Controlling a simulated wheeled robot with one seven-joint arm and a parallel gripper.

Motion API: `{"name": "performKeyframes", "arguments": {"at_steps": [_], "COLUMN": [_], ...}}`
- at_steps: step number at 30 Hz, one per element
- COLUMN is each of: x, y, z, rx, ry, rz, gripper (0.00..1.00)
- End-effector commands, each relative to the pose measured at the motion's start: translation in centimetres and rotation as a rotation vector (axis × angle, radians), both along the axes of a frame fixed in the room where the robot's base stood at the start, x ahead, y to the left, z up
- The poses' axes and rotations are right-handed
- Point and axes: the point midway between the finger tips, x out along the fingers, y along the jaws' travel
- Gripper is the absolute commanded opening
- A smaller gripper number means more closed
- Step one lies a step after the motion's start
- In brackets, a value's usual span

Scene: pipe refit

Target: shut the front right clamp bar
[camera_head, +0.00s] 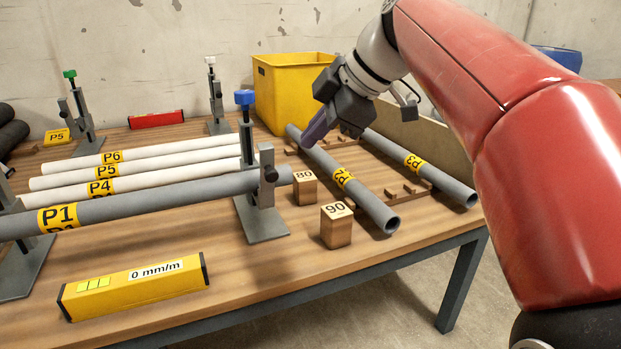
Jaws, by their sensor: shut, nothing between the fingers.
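The front right clamp (262,222) is a grey stand on a flat base at the table's front. A bar with a blue knob (245,97) stands upright at its rear side. No bar is seen crossing over the pipe there, so it looks open. The near post carries a dark round knob (270,174). Grey pipe P1 (130,203) lies through the clamp, its right end just past it. My gripper (312,136) is shut and empty, angled down near the far end of grey pipe P2 (343,178), right of and behind the clamp. Whether it touches P2 is unclear.
Blocks marked 80 (305,188) and 90 (336,226) stand right of the clamp. Pipe P3 (415,163) lies farther right. White pipes (150,160) lie behind P1. A yellow bin (285,85) stands at the back. A yellow level (135,287) lies in front.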

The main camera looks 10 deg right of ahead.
Motion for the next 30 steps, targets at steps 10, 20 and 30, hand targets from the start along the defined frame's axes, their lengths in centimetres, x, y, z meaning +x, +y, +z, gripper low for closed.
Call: {"name": "performKeyframes", "arguments": {"at_steps": [10, 20, 30], "x": [1.6, 4.2, 7.8], "y": [1.9, 5.5, 6.6], "z": [-1.8, -7.3, -6.5], "rx": [-0.009, -0.01, -0.01], "ry": [-0.039, -0.038, -0.04], "rz": [0.078, 0.075, 0.073], "gripper": [0.0, 0.0, 0.0]}}
